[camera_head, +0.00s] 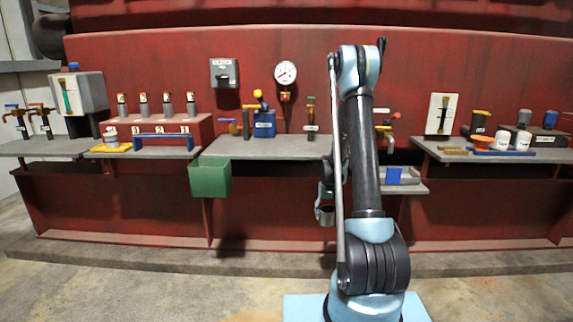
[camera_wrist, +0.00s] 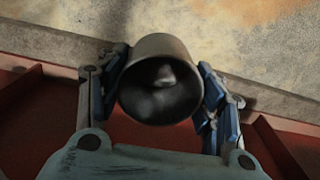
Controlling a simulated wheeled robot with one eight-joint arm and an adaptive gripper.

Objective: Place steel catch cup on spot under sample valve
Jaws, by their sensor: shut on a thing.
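The steel catch cup (camera_wrist: 160,48) is a grey metal cup between the blue fingers of my gripper (camera_wrist: 160,85) in the wrist view. Its dark open mouth faces the camera, with a pale patch inside that I cannot identify. In the head view the cup (camera_head: 325,215) hangs in front of the red engine side, below shelf height, and my arm hides part of my gripper (camera_head: 325,193). A valve with yellow and red parts (camera_head: 385,127) shows partly behind my arm; I cannot tell if it is the sample valve. The spot is not clearly visible.
A lower grey shelf (camera_head: 412,188) with a blue-and-grey block (camera_head: 399,176) is right of my arm. A green bin (camera_head: 210,178) hangs at the middle shelf (camera_head: 235,148). The right shelf (camera_head: 450,154) holds white cups and an orange funnel. The floor in front is clear.

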